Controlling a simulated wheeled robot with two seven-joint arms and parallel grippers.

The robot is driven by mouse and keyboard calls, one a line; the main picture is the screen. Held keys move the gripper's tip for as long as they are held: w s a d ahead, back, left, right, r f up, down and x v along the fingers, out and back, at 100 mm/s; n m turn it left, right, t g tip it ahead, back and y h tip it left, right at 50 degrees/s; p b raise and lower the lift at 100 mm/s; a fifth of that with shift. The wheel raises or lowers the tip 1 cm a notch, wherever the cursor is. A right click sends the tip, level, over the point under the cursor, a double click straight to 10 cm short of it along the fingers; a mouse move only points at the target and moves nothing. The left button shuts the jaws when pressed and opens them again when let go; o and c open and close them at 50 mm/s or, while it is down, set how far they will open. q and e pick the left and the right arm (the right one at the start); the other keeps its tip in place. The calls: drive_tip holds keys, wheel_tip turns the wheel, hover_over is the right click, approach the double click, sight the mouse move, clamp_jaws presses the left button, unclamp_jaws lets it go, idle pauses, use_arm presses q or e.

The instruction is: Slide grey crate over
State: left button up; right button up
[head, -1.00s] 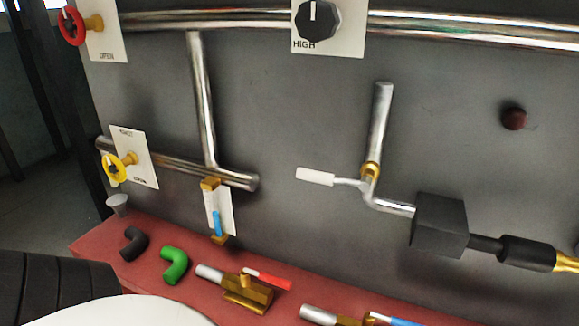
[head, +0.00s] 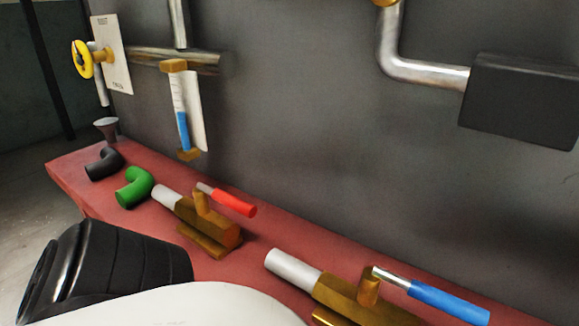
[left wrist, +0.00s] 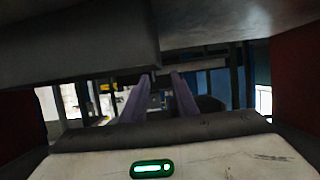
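No grey crate can be made out in the head view. In the left wrist view, my left gripper (left wrist: 159,78) shows two dark purplish fingers with a gap between their tips. I see nothing clasped between them. A dark grey slab-like surface (left wrist: 75,45) hangs close above the fingers at the upper left; I cannot tell what it belongs to. My right gripper is in neither view.
A red ledge (head: 75,165) along a grey wall panel carries a black elbow (head: 104,163), a green elbow (head: 135,187), a red-handled valve (head: 208,222) and a blue-handled valve (head: 350,300). A dark box (head: 520,100) and pipes stick out from the panel.

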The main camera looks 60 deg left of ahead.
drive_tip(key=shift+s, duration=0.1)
